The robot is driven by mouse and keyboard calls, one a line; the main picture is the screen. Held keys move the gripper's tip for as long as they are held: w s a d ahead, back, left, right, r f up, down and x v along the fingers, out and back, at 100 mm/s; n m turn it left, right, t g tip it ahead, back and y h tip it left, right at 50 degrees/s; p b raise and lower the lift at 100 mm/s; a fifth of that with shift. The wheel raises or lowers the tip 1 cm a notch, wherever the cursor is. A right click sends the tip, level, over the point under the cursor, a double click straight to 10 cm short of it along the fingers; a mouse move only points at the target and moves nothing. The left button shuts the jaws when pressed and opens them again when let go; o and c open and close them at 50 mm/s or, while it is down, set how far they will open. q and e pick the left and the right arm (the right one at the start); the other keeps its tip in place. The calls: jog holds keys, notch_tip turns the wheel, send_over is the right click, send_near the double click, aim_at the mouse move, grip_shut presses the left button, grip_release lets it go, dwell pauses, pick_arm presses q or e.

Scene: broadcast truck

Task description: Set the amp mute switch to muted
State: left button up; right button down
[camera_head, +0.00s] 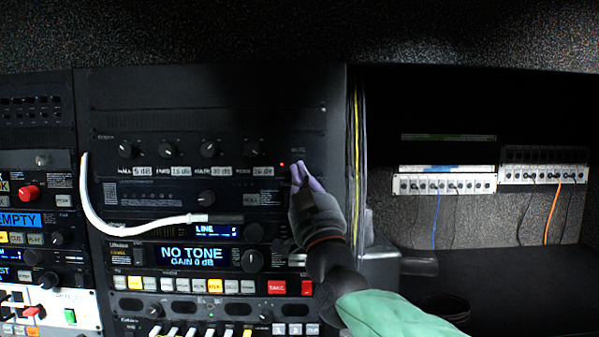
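The amp panel (230,150) is a dark rack unit with a row of several round knobs and white labels. A small red light (281,164) glows near its right end, below and left of a faint label that seems to read mute (297,150). My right gripper (299,172) reaches up from the lower right, with its purple fingertips just below that label. The fingertips cover the spot under the label, so the switch and its position are hidden. I cannot tell whether they touch it or how far apart they are. My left gripper is out of view.
A white cable (120,222) loops out in front of the rack's left part. To the right, a recess holds patch panels (447,182) with blue and orange cables.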

jog(key=shift+s, duration=0.15)
jog(key=shift+s+b, duration=0.3)
jog(key=shift+s, duration=0.3)
jog(key=shift+s+r, duration=0.2)
jog(key=shift+s, duration=1.05)
jog(key=shift+s+r, duration=0.2)
jog(key=shift+s, duration=1.05)
jog(key=shift+w, duration=0.1)
